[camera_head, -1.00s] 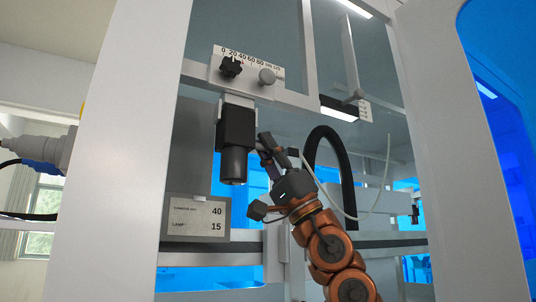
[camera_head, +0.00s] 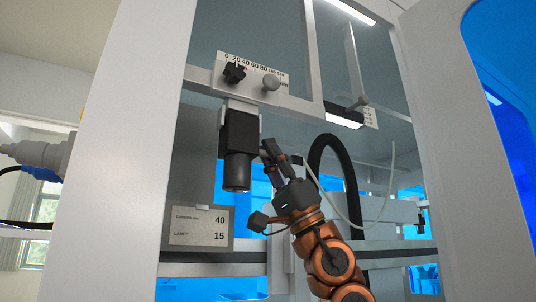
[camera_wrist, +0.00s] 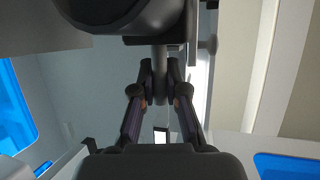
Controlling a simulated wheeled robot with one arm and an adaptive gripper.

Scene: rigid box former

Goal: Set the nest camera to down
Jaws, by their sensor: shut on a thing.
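The nest camera (camera_head: 239,140), a black box with a round barrel, hangs upright under a white scale plate (camera_head: 280,77) marked 0 to 80. A black star knob (camera_head: 234,73) and a grey round knob (camera_head: 271,82) sit on its bracket. My gripper (camera_head: 270,152) is right beside the camera's right side. In the wrist view, my gripper (camera_wrist: 160,80) is shut on a short grey post (camera_wrist: 160,58), below a large dark round body (camera_wrist: 125,18). The post is hidden in the head view, and I cannot tell how it joins the camera.
A placard (camera_head: 200,226) below the camera reads camera 40 and lamp 15. A lamp bar (camera_head: 342,117) with a small scale hangs at the right. A black hose (camera_head: 343,153) arches behind my arm. White frame posts (camera_head: 115,150) stand either side.

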